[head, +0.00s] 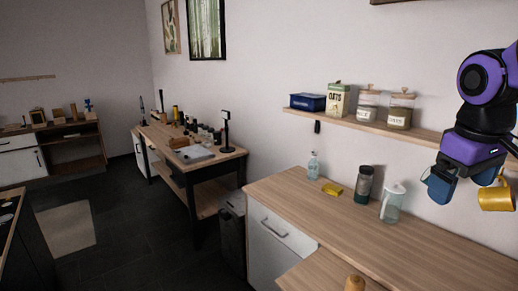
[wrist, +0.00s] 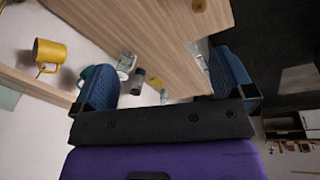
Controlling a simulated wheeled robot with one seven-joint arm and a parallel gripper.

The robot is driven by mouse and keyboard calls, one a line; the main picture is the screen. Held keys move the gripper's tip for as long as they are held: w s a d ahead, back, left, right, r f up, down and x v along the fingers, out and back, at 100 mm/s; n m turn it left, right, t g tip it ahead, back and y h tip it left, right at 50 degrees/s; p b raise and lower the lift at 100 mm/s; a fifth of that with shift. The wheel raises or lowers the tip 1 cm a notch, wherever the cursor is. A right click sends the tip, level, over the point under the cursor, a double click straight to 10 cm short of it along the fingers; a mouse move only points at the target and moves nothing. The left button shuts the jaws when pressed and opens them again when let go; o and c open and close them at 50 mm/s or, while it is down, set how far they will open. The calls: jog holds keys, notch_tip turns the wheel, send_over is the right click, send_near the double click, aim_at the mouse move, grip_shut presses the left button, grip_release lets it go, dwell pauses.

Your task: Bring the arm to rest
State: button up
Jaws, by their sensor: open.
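My gripper (head: 464,182) is at the right of the head view, raised above the counter (head: 330,213) and in front of the wall shelf. In the wrist view its two blue fingers stand wide apart, and the gap between them (wrist: 163,75) is empty. A yellow mug (head: 496,197) shows just right of the gripper in the head view. The mug also shows in the wrist view (wrist: 48,52), apart from the fingers, near the shelf edge. What holds the mug up is not clear.
The wall shelf (head: 300,114) bears a blue box (head: 307,102), an oats carton (head: 338,99) and two jars. On the counter stand a soap bottle (head: 313,166), a yellow sponge (head: 333,189), a dark jar (head: 364,184) and a clear pitcher (head: 392,204). A workbench (head: 236,154) stands further back.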

jog(key=s+a+m+t+y, duration=0.1)
jog(key=s+a+m+t, duration=0.1)
jog(key=s+a, duration=0.3)
jog(key=shift+s+r+m+t, duration=0.45)
jog(key=shift+s+t, duration=0.45)
jog(key=shift+s, duration=0.9)
